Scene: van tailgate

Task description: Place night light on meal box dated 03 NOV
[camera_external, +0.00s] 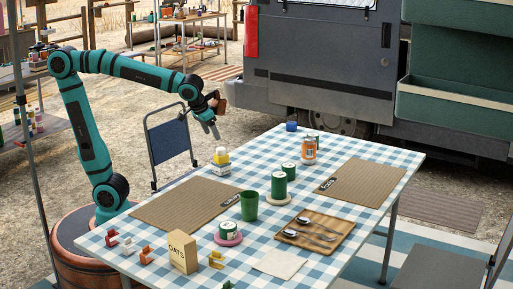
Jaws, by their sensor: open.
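My gripper (213,131) is open and empty, pointing down above the far left part of the checked table. Below it stands a small white and yellow object (220,158) on the cloth; I cannot tell whether this is the night light. Several green round containers with pale tops stand on the table: one (279,187) in the middle, one (288,171) behind it, and one (229,231) on a pink disc in front. No date is readable, so I cannot tell which thing is the meal box dated 03 NOV.
A green cup (249,206), an OATS box (182,252), an orange can (309,149), a blue item (291,126) and a wooden cutlery tray (340,223) stand on the table. Small coloured holders (127,246) line the front left edge.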

